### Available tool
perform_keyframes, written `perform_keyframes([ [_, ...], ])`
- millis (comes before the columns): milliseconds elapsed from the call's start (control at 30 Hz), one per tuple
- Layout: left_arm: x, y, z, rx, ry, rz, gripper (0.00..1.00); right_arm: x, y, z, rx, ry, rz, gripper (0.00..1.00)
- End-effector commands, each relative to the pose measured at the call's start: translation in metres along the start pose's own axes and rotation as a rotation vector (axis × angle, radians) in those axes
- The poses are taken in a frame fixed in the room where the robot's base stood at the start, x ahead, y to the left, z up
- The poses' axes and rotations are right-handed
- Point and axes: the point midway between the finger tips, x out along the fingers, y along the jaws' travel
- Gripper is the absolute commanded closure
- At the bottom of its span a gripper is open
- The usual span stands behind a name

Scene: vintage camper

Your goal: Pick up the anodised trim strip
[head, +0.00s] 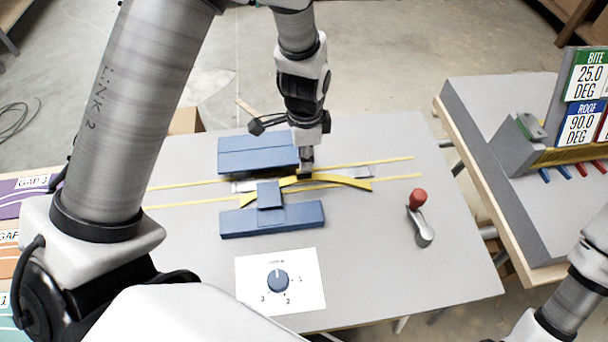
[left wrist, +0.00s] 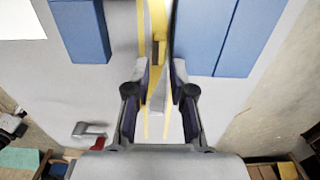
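A curved yellow strip (head: 345,181) arches across the middle of the grey table, over a flat silvery strip (head: 243,186). I cannot tell for sure which is the anodised trim strip. My left gripper (head: 306,174) points down at the strips, just right of the small blue block. In the left wrist view the yellow strip (left wrist: 158,18) runs in between my left fingers (left wrist: 161,72), which stand apart on either side with a gap. A pale grey piece shows between them. The fingertips' exact contact is hard to see. My right gripper is out of view.
Blue blocks stand behind (head: 258,152) and in front (head: 290,218) of the strips, with a small blue block (head: 269,195) between. Thin yellow lines cross the table. A red-knobbed lever (head: 418,198), a dial card (head: 278,281) and a side stand with signs (head: 583,120) are nearby.

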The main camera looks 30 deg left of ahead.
Motion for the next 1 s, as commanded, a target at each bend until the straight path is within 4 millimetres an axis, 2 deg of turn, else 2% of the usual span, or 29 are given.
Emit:
perform_keyframes([
  [100, 0.018, 0.000, -0.003, 0.001, -0.004, 0.003, 0.77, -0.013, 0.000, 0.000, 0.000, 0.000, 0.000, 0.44],
  [200, 0.036, 0.000, -0.003, 0.000, -0.003, 0.003, 0.77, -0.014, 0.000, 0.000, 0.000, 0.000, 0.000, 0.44],
  [300, 0.042, -0.001, -0.004, 0.000, -0.001, -0.001, 0.77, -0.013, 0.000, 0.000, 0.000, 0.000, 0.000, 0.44],
  [467, 0.042, -0.001, -0.004, 0.000, 0.000, -0.001, 0.77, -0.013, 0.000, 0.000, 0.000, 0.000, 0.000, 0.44],
  [500, 0.042, -0.001, -0.004, 0.000, 0.000, -0.001, 0.91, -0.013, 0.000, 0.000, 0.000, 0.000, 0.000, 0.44],
  [533, 0.042, -0.001, -0.004, 0.000, 0.000, -0.001, 1.00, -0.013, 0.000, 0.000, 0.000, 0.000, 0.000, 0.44],
  [1000, 0.037, -0.002, -0.004, 0.000, 0.000, -0.001, 1.00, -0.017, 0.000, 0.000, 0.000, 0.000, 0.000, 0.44],
])
